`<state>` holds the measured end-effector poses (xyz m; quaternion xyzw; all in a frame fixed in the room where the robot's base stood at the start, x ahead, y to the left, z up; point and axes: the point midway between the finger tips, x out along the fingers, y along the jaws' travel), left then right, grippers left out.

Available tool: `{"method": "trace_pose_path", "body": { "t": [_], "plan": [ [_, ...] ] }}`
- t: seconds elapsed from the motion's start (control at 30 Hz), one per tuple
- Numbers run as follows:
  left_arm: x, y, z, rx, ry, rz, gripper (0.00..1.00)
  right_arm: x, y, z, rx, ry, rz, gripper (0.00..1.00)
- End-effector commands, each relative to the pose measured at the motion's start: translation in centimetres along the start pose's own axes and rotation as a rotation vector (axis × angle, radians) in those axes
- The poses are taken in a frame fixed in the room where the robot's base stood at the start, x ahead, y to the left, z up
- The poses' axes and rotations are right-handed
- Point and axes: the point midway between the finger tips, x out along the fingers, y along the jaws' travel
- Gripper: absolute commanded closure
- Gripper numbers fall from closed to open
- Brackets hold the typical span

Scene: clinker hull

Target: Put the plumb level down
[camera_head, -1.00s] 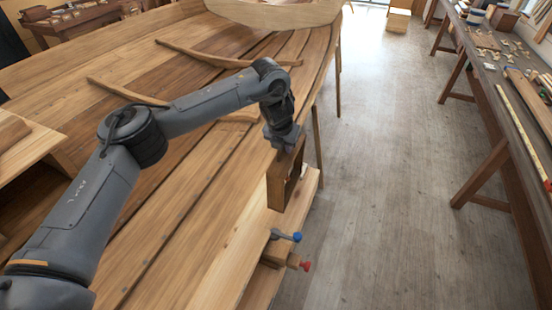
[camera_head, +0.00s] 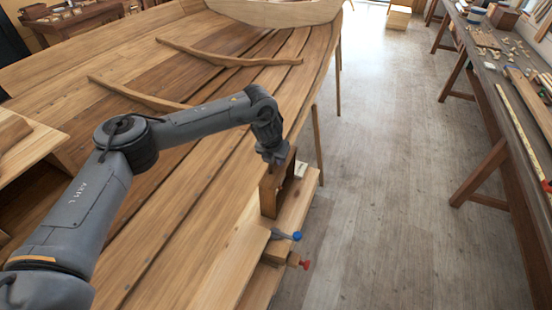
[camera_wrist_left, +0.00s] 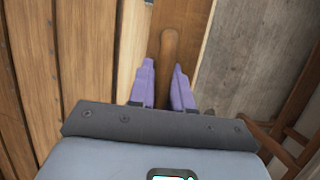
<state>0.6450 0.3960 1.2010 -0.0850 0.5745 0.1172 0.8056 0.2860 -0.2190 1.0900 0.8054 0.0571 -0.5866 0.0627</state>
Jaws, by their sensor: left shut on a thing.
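The plumb level (camera_head: 267,197) is a brown wooden frame, held upright at the right edge of the clinker hull. My left gripper (camera_head: 274,160) is above it and shut on its top. In the left wrist view, the purple fingers (camera_wrist_left: 164,85) stand on either side of the level's rounded wooden bar (camera_wrist_left: 169,48). The level's lower end is at the pale plank (camera_head: 290,215) along the hull edge; I cannot tell whether it touches. My right gripper is not in view.
A clamp with a blue knob (camera_head: 296,236) and a red knob (camera_head: 305,265) sits just in front of the level. Curved wooden ribs (camera_head: 225,58) lie across the hull planks. A long workbench (camera_head: 500,85) with tools stands right, beyond clear floor.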

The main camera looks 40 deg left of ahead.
Motion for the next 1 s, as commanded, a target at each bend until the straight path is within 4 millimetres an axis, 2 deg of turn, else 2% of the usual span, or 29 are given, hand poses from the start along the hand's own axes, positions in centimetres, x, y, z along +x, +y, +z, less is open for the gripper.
{"method": "trace_pose_path", "body": {
  "t": [0.13,0.17,0.3,0.73,0.87,1.0],
  "plan": [
    [0.2,0.0,0.0,-0.001,-0.001,-0.001,1.0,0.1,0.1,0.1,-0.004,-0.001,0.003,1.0],
    [0.2,0.0,-0.1,0.0,0.0,0.0,0.78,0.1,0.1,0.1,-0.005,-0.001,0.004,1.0],
    [0.2,0.0,-0.1,0.0,0.0,0.0,0.57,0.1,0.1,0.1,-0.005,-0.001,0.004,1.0],
    [-0.4,0.0,0.1,0.0,-0.001,-0.001,0.56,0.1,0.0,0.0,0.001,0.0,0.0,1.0],
    [-1.9,0.0,0.1,0.001,-0.002,-0.002,0.56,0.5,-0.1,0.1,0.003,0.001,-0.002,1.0],
    [-4.3,0.0,0.1,0.001,-0.004,-0.003,0.56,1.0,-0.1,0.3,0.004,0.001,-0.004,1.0]
  ]
}}
